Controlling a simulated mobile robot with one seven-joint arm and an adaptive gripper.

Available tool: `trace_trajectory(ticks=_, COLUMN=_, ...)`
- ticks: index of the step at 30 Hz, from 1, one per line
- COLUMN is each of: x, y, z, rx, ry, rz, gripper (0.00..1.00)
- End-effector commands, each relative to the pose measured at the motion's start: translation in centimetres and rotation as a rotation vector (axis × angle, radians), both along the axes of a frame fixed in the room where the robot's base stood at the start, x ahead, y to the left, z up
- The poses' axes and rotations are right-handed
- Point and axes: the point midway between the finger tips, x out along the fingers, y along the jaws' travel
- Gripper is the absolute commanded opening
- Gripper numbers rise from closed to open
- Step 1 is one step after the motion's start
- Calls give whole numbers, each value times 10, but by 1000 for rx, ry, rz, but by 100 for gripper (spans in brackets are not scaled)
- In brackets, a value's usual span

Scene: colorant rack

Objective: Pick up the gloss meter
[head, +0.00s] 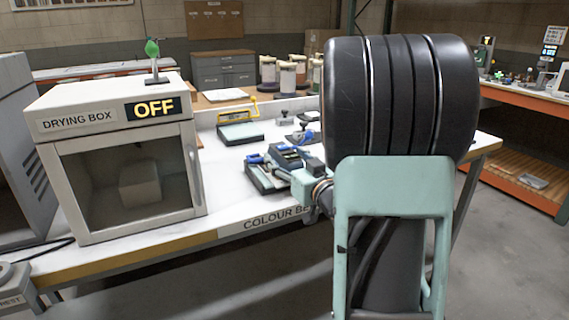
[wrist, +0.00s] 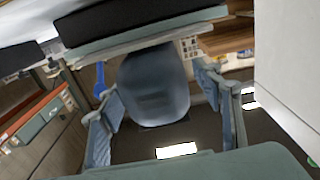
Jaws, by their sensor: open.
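I cannot clearly pick out the gloss meter. In the head view, a cluster of dark and blue items (head: 262,178) lies on the white bench near its front edge, partly mixed with my gripper (head: 280,166). Small dark and blue items (head: 303,137) lie farther back, partly hidden by my arm. In the wrist view my gripper (wrist: 160,97) is open, with a light-blue pad on each side. A dark blue-grey rounded body (wrist: 153,80) shows between the pads. I cannot tell whether it is the gloss meter or touches the pads.
The drying box (head: 125,170), marked OFF, stands at the left of the bench (head: 222,205). A pale green pad (head: 240,133) with a yellow-handled tool (head: 252,107) lies behind the cluster. Several jars (head: 286,77) stand farther back. My arm hides the bench's right part.

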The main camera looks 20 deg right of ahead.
Motion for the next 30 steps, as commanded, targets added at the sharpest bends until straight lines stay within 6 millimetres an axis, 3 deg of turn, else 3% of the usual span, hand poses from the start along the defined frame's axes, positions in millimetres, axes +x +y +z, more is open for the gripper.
trace_trajectory(ticks=9, x=8, y=0, z=0, rx=0, ry=1, rz=-1, gripper=59)
trace_trajectory(ticks=25, x=8, y=0, z=0, rx=0, ry=0, rz=-1, gripper=2)
trace_trajectory(ticks=30, x=8, y=0, z=2, rx=-1, ry=-3, rz=-1, gripper=0)
